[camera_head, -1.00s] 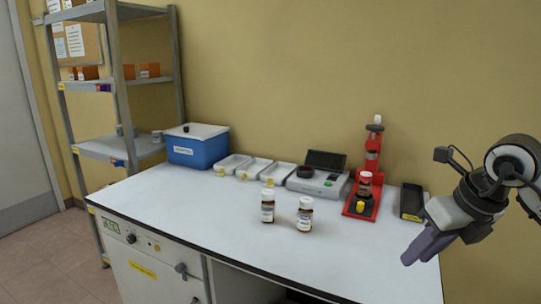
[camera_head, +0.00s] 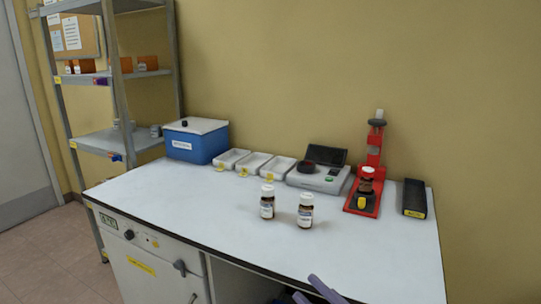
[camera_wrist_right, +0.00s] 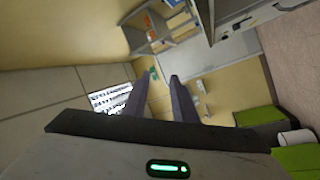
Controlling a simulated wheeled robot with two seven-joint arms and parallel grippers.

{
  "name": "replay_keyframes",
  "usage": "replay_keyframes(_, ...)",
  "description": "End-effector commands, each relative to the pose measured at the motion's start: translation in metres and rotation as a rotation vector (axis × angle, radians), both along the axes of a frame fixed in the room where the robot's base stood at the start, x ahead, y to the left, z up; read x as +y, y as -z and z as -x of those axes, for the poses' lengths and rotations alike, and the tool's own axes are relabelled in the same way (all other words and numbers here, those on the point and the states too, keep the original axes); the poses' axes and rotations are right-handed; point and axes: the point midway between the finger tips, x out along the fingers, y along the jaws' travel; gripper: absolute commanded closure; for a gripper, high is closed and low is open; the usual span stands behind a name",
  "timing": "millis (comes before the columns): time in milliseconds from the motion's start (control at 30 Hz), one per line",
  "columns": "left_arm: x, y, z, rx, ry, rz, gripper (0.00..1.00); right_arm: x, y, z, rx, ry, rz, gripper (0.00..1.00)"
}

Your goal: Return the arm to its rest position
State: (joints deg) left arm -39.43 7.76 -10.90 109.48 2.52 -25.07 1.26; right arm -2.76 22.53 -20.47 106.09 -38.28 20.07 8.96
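My right gripper (camera_head: 312,290) shows only as purple finger parts at the bottom edge of the head view, in front of the bench's front edge. In the right wrist view its two fingers (camera_wrist_right: 161,78) stand apart with nothing between them. My left gripper is in neither view. Two brown bottles with white caps, the left one (camera_head: 267,203) and the right one (camera_head: 305,211), stand upright on the white bench (camera_head: 215,215), apart from the gripper.
A red stand (camera_head: 374,160) holding a bottle, a black tray (camera_head: 414,198), a grey device (camera_head: 325,180), several white trays (camera_head: 273,170) and a blue box (camera_head: 190,148) line the bench's back. A metal shelf (camera_head: 118,80) stands at left. The bench's front right is clear.

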Motion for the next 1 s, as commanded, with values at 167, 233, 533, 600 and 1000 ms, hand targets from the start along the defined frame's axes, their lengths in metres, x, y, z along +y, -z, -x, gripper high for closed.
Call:
replay_keyframes(167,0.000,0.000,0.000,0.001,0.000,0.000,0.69,-0.057,0.127,0.026,0.519,0.313,-0.238,0.75)
replay_keyframes(233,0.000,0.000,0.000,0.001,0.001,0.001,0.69,-0.071,0.174,0.050,0.694,0.402,-0.293,0.75)
replay_keyframes(533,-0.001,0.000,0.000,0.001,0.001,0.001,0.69,-0.089,0.301,0.173,1.251,0.627,-0.422,0.75)
replay_keyframes(600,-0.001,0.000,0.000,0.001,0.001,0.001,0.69,-0.089,0.312,0.190,1.312,0.647,-0.433,0.75)
replay_keyframes(1000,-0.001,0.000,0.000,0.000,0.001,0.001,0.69,-0.088,0.320,0.204,1.366,0.661,-0.442,0.75)
